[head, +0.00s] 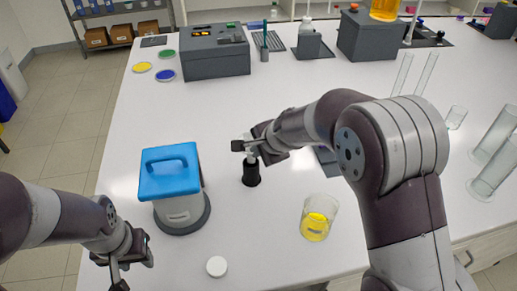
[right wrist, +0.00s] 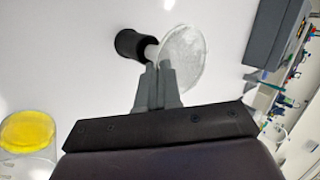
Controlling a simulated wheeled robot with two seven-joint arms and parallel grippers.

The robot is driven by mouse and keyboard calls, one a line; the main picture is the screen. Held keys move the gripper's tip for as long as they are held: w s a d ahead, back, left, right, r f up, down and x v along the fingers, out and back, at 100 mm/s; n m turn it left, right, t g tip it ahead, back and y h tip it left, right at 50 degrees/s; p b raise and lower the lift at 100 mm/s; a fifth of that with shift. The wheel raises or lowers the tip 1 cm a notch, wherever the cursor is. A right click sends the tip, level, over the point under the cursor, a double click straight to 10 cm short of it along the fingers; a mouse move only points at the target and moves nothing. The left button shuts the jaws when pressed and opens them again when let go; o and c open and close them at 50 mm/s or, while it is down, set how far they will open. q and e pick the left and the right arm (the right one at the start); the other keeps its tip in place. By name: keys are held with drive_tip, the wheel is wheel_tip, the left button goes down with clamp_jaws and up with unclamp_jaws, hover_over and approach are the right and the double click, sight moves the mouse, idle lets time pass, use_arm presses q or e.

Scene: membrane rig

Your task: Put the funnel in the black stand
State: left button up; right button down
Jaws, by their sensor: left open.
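The black stand (head: 251,175) is a small dark cylinder upright on the white table, near the middle of the head view. It also shows in the right wrist view (right wrist: 130,44). The clear funnel (right wrist: 184,52) has its wide mouth beside my right fingertips and its narrow stem towards the stand. My right gripper (head: 248,147) is shut on the funnel, right above the stand. The stem end meets the stand's top in the picture; how deep it sits is hidden. My left gripper (head: 118,268) is open and empty at the lower left.
A blue-lidded grey container (head: 172,180) stands left of the stand. A beaker of yellow liquid (head: 316,222) stands right of it, and a white cap (head: 216,266) lies in front. Clear cylinders (head: 493,160) stand at the right. Grey devices (head: 215,60) line the back.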

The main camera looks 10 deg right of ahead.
use_arm(q)
drive_tip(key=shift+f+b, duration=2.3)
drive_tip(key=shift+f, duration=0.1)
use_arm(e)
drive_tip(key=shift+f, duration=2.45)
drive_tip(key=c, duration=1.2)
unclamp_jaws()
drive_tip(key=shift+c, duration=0.2)
use_arm(q)
wheel_tip(320, 180, up, 2)
drive_tip(key=shift+r+p, duration=0.2)
drive_tip(key=shift+p, duration=1.05)
use_arm(e)
drive_tip(key=v, duration=1.2)
drive_tip(key=shift+s+r, duration=0.2)
drive_tip(key=shift+r, duration=0.15)
drive_tip(key=shift+d, duration=0.1)
